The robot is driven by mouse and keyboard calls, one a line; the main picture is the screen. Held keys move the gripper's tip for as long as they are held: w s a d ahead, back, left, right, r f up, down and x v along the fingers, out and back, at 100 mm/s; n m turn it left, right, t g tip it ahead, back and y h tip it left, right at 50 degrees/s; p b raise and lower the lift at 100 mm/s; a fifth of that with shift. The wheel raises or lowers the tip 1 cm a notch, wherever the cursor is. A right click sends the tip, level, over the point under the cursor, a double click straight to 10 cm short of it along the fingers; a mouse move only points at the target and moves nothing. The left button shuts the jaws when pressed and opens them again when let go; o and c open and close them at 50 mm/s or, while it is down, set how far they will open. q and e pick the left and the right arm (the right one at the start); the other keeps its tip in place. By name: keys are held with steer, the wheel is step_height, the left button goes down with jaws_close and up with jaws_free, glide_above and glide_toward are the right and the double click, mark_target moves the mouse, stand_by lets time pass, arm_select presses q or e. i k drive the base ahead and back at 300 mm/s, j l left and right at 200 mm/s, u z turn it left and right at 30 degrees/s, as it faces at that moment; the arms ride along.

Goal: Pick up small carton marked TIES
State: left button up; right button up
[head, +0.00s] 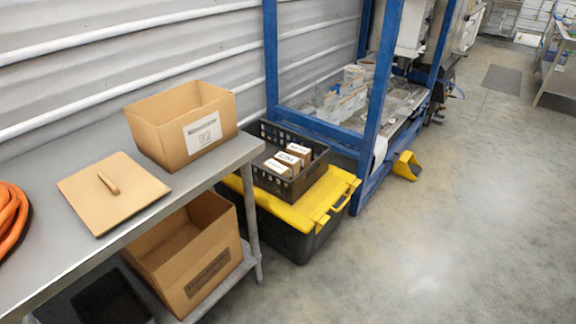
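Three small cartons with white tops stand in a row inside a black slatted crate (316,178): a far carton (299,151), a middle carton (288,160) and a near carton (277,168). They have dark print, but it is too small for me to tell which one reads TIES. The cartons stand close together, and their lower parts are partly hidden. The crate sits on the yellow lid (290,215) of a dark storage bin (300,244). Neither of my grippers shows in the head view.
A grey metal table (60,255) at left holds an open cardboard box (185,125), a flat tan lid (112,192) and an orange hose (10,215). A larger open box (190,255) is on its lower shelf. A blue frame (375,110) stands behind the crate.

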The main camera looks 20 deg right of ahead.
mark_target(290, 161)
steer(key=i+l, duration=0.15)
steer(key=l, duration=0.2)
steer(key=i+l, duration=0.15)
steer(key=l, duration=0.2)
steer(key=i+l, duration=0.15)
steer(key=l, duration=0.2)
steer(key=i+l, duration=0.2)
steer(key=l, duration=0.15)
steer(key=i+l, duration=0.15)
steer(key=l, duration=0.25)
steer(key=i+l, duration=0.15)
steer(key=l, duration=0.2)
steer(key=i+l, duration=0.15)
steer(key=l, duration=0.2)
steer(key=u, duration=0.05)
